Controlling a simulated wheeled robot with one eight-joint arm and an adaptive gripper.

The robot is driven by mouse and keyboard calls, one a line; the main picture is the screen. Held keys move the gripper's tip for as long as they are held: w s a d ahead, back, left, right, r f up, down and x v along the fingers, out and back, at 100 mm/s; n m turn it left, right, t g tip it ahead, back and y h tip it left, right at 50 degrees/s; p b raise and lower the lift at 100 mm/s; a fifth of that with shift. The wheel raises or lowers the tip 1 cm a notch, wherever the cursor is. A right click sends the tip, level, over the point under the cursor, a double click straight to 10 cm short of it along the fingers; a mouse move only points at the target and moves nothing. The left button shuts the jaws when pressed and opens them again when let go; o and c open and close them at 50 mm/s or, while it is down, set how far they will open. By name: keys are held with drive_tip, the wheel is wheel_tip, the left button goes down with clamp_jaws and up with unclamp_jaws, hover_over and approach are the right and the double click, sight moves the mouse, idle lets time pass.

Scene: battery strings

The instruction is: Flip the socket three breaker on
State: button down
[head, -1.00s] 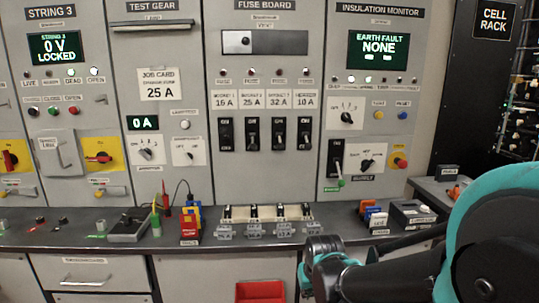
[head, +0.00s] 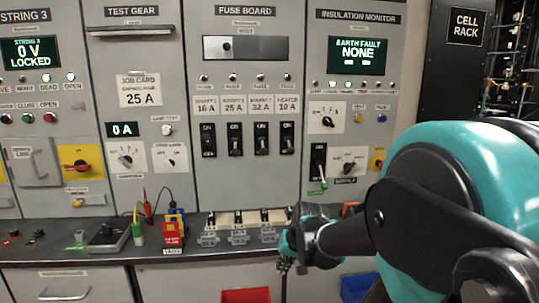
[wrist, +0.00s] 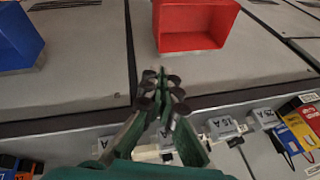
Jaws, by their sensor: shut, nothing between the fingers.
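The fuse board (head: 245,90) shows four breakers in a row, each under a label. The socket three breaker (head: 261,138) is the third from the left, below the 32 A label. It is a black upright switch; I cannot clearly tell its lever position. My gripper (head: 285,265) hangs low in front of the counter edge, well below the breakers and apart from them. In the wrist view my gripper (wrist: 164,82) has its fingers together with nothing between them. The breakers do not show in the wrist view.
A pale rail with several small black-topped parts (head: 238,217) sits on the counter below the fuse board. A red lockout item (head: 172,234) stands to its left. Red (wrist: 192,22) and blue (wrist: 14,38) bins lie below. My arm covers the lower right.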

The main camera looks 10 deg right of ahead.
drive_tip(key=w+d+r+m+t+y, duration=0.15)
drive_tip(key=w+r+m+y, duration=0.35)
drive_tip(key=w+r, duration=0.85)
drive_tip(key=m+t+y, duration=0.2)
drive_tip(key=m+t, duration=0.1)
drive_tip(key=m, duration=0.3)
approach(263, 149)
drive_tip(key=w+d+f, duration=0.1)
drive_tip(key=d+f, duration=0.1)
drive_tip(key=d, duration=0.2)
drive_tip(key=shift+w+a+r, duration=0.1)
drive_tip(key=shift+w+a, duration=0.05)
drive_tip(key=shift+a, duration=0.1)
drive_tip(key=shift+a, duration=0.1)
drive_tip(key=x, duration=1)
